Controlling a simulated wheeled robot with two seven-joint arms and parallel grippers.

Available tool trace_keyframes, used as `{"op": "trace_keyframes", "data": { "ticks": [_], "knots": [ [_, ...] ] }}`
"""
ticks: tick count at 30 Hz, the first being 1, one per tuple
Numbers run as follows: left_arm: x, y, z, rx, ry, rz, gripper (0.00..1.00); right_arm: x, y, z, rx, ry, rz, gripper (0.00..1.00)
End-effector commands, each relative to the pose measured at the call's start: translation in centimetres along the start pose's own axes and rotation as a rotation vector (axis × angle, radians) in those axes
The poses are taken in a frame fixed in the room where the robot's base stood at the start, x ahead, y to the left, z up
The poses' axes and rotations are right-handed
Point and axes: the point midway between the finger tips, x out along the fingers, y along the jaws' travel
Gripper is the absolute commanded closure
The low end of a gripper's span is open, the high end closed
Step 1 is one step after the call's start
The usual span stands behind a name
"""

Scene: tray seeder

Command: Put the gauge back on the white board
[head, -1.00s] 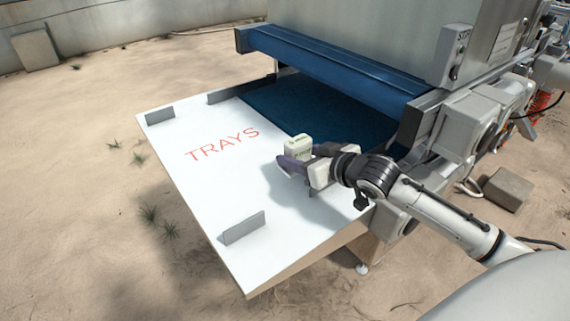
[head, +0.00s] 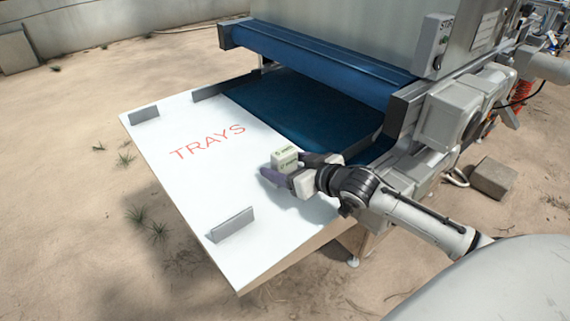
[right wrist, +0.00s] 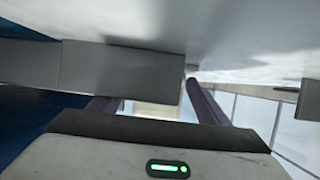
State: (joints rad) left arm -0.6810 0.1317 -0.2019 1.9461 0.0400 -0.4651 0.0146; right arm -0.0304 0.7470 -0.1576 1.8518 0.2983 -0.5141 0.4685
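The gauge (head: 285,157) is a small pale block with green markings. My right gripper (head: 290,165) is shut on it, with a finger on each side, low over the right part of the white board (head: 190,185) marked TRAYS. I cannot tell whether the gauge touches the board. In the right wrist view a pale part of the gauge (right wrist: 157,110) shows between the fingers, and the board (right wrist: 230,35) fills the top. My left gripper is not in view.
Low grey stops stand on the board at the front (head: 231,224) and far left (head: 144,114). A grey plate (right wrist: 120,70) is close to my fingers in the wrist view. Behind the board are a dark blue belt (head: 285,105) and the machine's blue roller (head: 320,62).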

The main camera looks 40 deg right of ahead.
Motion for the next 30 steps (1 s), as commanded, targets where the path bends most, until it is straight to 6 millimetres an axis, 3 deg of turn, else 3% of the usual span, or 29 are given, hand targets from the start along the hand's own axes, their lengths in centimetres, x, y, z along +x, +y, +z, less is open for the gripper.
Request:
{"op": "trace_keyframes", "data": {
  "ticks": [11,24,30],
  "knots": [
    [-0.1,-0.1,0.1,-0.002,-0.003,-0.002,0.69,-1.0,0.0,-0.2,0.0,-0.002,-0.001,0.3],
    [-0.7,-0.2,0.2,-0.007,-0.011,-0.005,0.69,-8.6,0.0,-0.2,0.0,-0.004,0.0,0.3],
    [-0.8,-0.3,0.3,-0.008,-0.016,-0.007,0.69,-11.1,0.0,-0.3,0.002,-0.002,0.0,0.3]
  ]
}}
